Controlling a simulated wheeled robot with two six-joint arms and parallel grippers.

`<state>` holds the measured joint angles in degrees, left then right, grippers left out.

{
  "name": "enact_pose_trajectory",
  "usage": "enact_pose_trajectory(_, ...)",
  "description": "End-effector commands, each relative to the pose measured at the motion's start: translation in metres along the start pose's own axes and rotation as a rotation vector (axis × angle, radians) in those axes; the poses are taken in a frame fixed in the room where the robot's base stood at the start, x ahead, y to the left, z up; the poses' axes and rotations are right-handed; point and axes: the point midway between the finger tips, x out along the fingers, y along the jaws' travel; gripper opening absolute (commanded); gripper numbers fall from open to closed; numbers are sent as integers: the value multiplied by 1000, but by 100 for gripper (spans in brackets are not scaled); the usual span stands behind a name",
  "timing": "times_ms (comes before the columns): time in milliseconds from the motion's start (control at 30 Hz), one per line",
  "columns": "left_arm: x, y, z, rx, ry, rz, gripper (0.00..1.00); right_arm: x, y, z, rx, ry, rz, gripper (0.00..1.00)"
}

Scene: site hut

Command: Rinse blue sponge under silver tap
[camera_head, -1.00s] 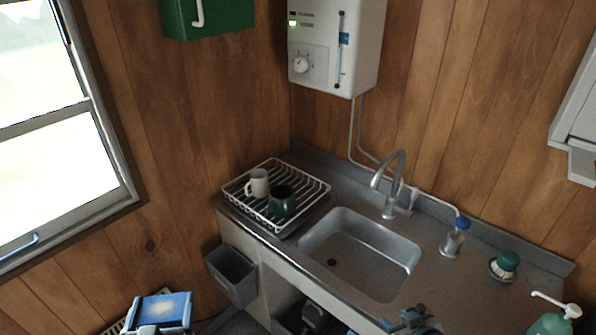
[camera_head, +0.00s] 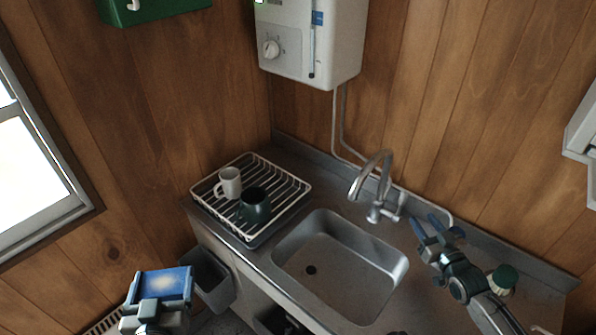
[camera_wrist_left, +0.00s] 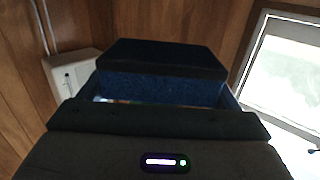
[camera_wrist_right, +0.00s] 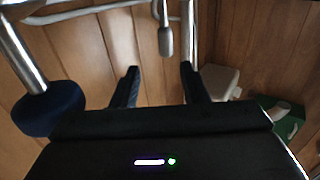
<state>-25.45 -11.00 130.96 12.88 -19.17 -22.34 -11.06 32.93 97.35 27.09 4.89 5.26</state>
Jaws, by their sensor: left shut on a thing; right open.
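The blue sponge (camera_head: 168,282) is held by my left gripper (camera_head: 160,290) at the lower left, away from the sink. In the left wrist view the sponge (camera_wrist_left: 160,88) looks dark blue, clamped between the jaws. The silver tap (camera_head: 378,190) stands behind the sink (camera_head: 340,265), its curved spout pointing over the basin. Its lever (camera_head: 399,205) is on its right side. My right gripper (camera_head: 430,232) is open and empty, right of the lever and apart from it. In the right wrist view the lever (camera_wrist_right: 165,40) shows beyond the open fingers (camera_wrist_right: 158,85). No water stream is visible.
A white dish rack (camera_head: 285,198) with a white mug (camera_head: 229,182) and a dark green mug (camera_head: 255,206) stands left of the sink. A green-topped brush (camera_head: 503,277) is behind my right arm. A water heater (camera_head: 310,45) hangs above. The basin looks empty.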

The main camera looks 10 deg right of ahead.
Motion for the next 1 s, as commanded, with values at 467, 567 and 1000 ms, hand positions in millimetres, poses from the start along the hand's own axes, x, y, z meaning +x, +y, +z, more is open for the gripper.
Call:
enact_pose_trajectory(467,3,0,61,0,0,0,62,53,0,6,1,5,1,40)
enact_pose_trajectory(567,3,0,72,0,0,0,62,68,0,5,3,5,1,40)
enact_pose_trajectory(1000,4,0,88,0,0,0,62,117,0,0,2,0,0,40)
